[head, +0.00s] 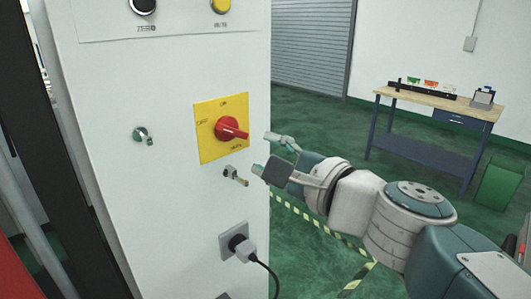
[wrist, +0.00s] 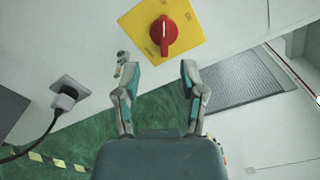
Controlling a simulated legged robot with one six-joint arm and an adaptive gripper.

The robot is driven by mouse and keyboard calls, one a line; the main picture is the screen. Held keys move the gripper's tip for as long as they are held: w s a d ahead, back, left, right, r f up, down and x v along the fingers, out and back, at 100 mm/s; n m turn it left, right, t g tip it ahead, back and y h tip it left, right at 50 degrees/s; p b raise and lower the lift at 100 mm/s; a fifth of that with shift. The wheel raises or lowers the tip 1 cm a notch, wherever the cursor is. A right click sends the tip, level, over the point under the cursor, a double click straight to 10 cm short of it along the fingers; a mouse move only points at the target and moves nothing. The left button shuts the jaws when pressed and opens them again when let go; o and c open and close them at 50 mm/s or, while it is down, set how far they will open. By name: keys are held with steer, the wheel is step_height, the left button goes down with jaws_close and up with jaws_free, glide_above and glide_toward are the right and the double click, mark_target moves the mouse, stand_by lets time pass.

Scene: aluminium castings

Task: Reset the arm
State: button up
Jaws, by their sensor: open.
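My arm reaches in from the right in the head view. My gripper (head: 268,153) is open and empty in front of the white cabinet (head: 120,210). Its two fingers also show spread apart in the wrist view (wrist: 158,75). A red rotary switch (head: 231,129) on a yellow plate (head: 208,150) is on the cabinet front, to the left of the fingertips in the head view. In the wrist view the red switch (wrist: 163,33) lies ahead, beyond the gap between the fingers. Nothing is held.
A small metal latch (head: 235,176) and a plugged-in socket (head: 237,243) with a black cable sit below the switch. A keyed lock (head: 141,135) is left of it. A workbench (head: 420,99) and green bin (head: 498,184) stand behind at right. Green floor between is clear.

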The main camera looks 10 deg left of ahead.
steer(key=shift+f, duration=0.1)
steer(key=s+d+f+n+g+h, duration=0.2)
steer(key=s+d+f+n+h, duration=0.1)
steer(key=d+f, duration=0.3)
steer(key=s+d+f+n+g+h, duration=0.2)
steer(key=d+f+n+h, duration=0.4)
steer(key=f, duration=0.3)
steer(key=s+d+f+n+g+h, duration=0.2)
steer(key=s+d+f+n+h, duration=0.2)
steer(key=d+f, duration=0.4)
steer(key=shift+s+n+h, duration=0.3)
steer(key=shift+s+n, duration=0.2)
steer(key=shift+s, duration=0.05)
